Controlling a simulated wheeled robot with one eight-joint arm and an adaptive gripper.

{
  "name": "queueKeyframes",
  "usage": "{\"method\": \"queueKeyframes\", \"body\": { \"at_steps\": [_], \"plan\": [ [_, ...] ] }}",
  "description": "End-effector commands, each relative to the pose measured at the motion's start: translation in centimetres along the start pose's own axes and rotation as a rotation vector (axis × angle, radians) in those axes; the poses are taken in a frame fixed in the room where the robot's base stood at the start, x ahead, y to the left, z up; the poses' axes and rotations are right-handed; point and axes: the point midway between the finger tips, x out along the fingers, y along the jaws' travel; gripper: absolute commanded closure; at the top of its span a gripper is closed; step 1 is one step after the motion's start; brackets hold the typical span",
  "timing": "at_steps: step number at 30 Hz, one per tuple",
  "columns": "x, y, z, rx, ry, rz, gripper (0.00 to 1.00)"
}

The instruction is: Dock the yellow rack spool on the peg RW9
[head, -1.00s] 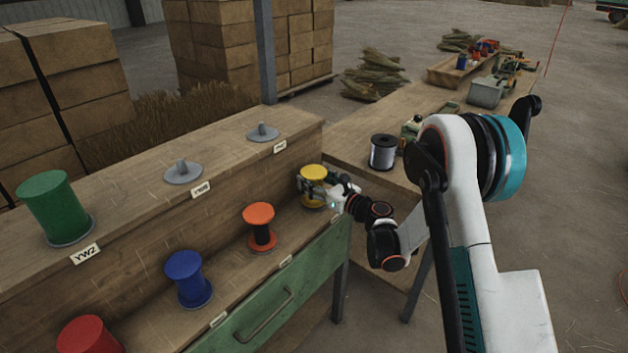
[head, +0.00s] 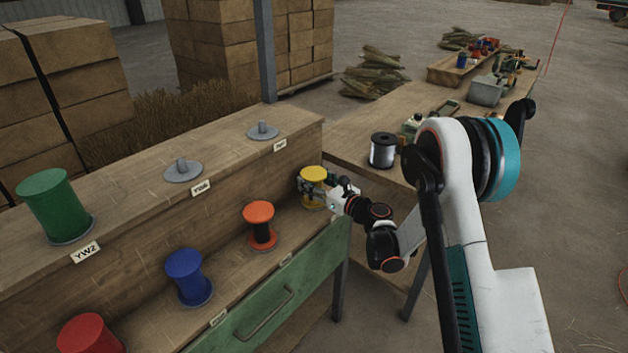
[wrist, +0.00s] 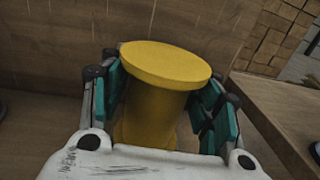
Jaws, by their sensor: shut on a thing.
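The yellow spool (head: 314,174) stands upright at the right end of the lower shelf. My gripper (head: 313,190) comes from the right and is shut on its core below the top flange. In the wrist view the yellow spool (wrist: 165,65) sits between the two teal-padded fingers, one on each side. Its lower end is hidden by my gripper. On the upper ledge are two empty grey pegs, one in the middle (head: 183,171) and one at the right (head: 262,131). Their labels are too small to read surely, so I cannot tell which is RW9.
An orange spool (head: 259,224), a blue spool (head: 188,277) and a red spool (head: 88,336) stand on the lower shelf. A green spool (head: 54,205) stands on the upper ledge by label YW2.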

Motion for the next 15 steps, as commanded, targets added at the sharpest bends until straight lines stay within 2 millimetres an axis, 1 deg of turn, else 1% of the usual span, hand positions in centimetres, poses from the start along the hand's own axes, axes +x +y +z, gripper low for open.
{"method": "queueKeyframes", "body": {
  "at_steps": [1,2,11,15],
  "plan": [
    [0.00,0.00,-0.03,0.000,0.000,0.000,0.38],
    [0.00,0.00,-0.02,0.000,0.000,0.000,0.34],
    [-0.02,0.00,-0.02,0.000,0.000,0.000,0.34],
    [-0.58,-0.05,-0.01,0.000,0.000,-0.001,0.34]
  ]
}}
